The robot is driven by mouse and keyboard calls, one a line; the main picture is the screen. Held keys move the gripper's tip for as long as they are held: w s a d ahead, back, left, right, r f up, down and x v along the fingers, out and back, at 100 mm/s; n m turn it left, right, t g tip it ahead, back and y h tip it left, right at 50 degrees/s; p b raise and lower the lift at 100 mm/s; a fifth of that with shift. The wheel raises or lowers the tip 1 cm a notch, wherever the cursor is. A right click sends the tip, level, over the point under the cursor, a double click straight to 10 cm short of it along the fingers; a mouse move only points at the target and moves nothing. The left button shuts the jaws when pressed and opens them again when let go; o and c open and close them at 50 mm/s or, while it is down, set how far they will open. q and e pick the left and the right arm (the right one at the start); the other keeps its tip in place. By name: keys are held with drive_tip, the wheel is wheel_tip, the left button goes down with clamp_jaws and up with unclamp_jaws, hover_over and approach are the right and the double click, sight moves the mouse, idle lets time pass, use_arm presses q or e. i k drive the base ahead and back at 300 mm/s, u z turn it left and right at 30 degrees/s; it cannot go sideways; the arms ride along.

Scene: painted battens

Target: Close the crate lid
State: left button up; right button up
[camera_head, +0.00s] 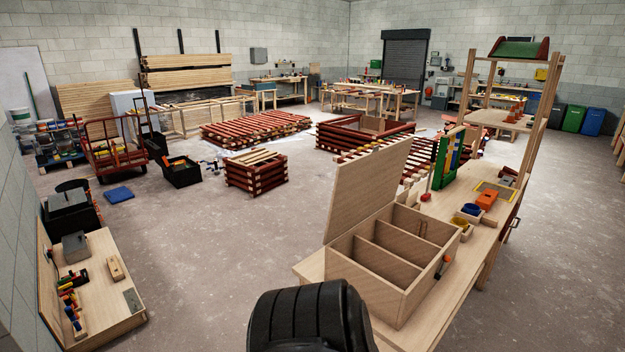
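A plain wooden crate (360,285) with several compartments stands on the near end of a wooden workbench (450,325). The compartments I can see into look empty. Its flat wooden lid (368,192) is open, standing up and leaning back a little along the crate's left edge. The crate's top is uncovered. A black rounded part, which seems to be mine, fills the bottom middle of the view, in front of the crate. Neither of my grippers shows in this view.
Beyond the crate, the bench holds an orange block (487,200), a blue bowl (471,210) and a green panel (441,163). A tall wooden frame (466,95) rises there. A low table (105,295) with tools stands at left. Open floor lies between.

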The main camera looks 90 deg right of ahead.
sight(365, 185)
drive_tip(key=z, duration=1.6)
drive_tip(key=i, duration=2.55)
drive_tip(key=z, duration=3)
drive_tip(key=i, duration=0.4)
drive_tip(key=z, duration=1.6)
